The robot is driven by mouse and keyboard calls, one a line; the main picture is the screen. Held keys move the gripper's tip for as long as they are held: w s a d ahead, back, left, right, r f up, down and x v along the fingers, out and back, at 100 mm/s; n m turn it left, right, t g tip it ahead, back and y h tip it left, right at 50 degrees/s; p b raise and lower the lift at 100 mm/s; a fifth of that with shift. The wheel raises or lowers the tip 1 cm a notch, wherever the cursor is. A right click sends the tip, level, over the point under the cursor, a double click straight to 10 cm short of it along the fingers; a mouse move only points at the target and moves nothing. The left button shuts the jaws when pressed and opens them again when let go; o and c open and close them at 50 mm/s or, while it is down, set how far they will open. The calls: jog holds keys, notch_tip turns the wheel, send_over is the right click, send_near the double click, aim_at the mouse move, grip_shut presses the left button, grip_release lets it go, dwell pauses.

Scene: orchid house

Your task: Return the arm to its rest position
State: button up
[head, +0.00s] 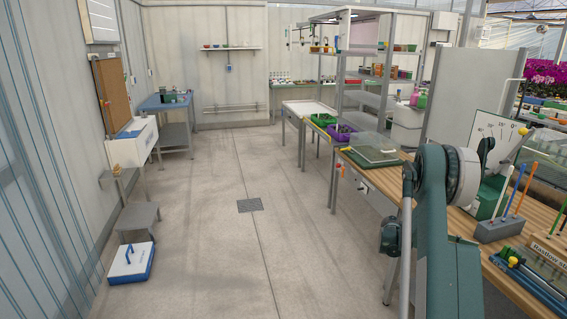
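Part of my own arm (437,230) stands in the right foreground, with teal links and a large pale-grey round joint near its top. It rises in front of the right-hand workbench (462,222) and covers part of its front edge. I cannot make out my gripper in this view, so its opening and anything in it are not shown.
On the bench are a clear-lidded green tray (373,150), a white dial instrument (497,135) and a grey rack (499,229) of coloured sticks close to my arm. The aisle floor (220,240) is open; a step stool (137,217) and a blue-white box (131,263) stand left.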

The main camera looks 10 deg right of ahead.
jog(key=w+a+r+t, duration=0.4)
jog(key=a+r+t, duration=0.2)
jog(key=a+r, duration=0.4)
jog(key=s+a+r+m+t+y, duration=0.1)
jog(key=a+r+t+y, duration=0.15)
jog(key=a, duration=0.55)
jog(key=s+a+r+m+t+y, duration=0.1)
jog(key=a+r+t, duration=0.25)
jog(key=a, duration=0.45)
jog(key=s+a+m+t+y, duration=0.2)
jog(key=s+a, duration=0.4)
jog(key=a, duration=0.7)
jog(key=s+a+m+t+y+p, duration=0.1)
jog(key=s+a, duration=0.5)
jog(key=a, duration=0.7)
jog(key=s+a+f+m+t+y, duration=0.1)
jog(key=s+a+m+t+y, duration=0.3)
jog(key=a, duration=0.9)
jog(key=shift+s+a+t+y, duration=0.35)
jog(key=shift+s+t+y, duration=0.15)
jog(key=shift+s+y, duration=0.6)
jog(key=shift+w+f, duration=0.1)
